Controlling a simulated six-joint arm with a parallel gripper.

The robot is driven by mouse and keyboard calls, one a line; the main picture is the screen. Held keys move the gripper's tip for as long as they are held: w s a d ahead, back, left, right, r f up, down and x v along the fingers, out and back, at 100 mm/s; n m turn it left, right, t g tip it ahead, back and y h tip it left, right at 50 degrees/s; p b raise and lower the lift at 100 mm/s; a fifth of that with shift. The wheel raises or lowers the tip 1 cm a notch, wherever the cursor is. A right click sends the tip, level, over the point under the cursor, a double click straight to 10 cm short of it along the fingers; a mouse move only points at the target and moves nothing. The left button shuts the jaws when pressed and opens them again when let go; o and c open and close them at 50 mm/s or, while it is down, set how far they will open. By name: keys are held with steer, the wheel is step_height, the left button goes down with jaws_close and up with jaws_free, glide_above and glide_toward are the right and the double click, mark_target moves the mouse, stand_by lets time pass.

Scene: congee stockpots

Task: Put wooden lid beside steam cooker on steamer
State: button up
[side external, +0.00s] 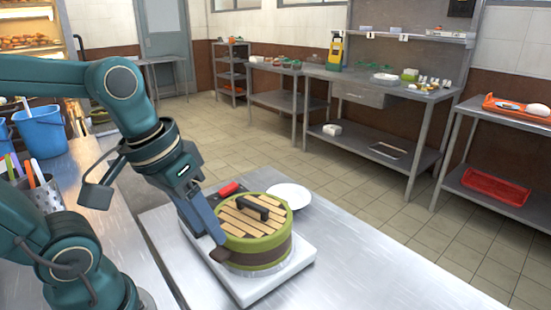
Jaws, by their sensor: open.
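A round wooden-slatted lid (232,222) with a dark bar handle (252,207) lies on top of the green and brown steamer (266,256). The lid looks flat and sits inside the green rim. The steamer stands on a white, flat cooker base (262,290) on the metal table. My gripper (217,236) is open and points down at the left side of the steamer, close to its rim. I cannot tell whether it touches the rim. It is apart from the lid's handle. One finger hides part of the steamer's left side.
A white plate (291,194) lies behind the steamer, and a red object (228,188) shows at its back left. The metal table (400,270) is clear to the right. A blue bucket (41,132) and a utensil holder (42,194) stand at the left.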

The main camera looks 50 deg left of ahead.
steer(key=m+t, duration=0.2)
steer(key=shift+s+d+r+m, duration=0.1)
steer(key=shift+s+d+m, duration=0.1)
steer(key=shift+s+m, duration=0.2)
stand_by(0.4)
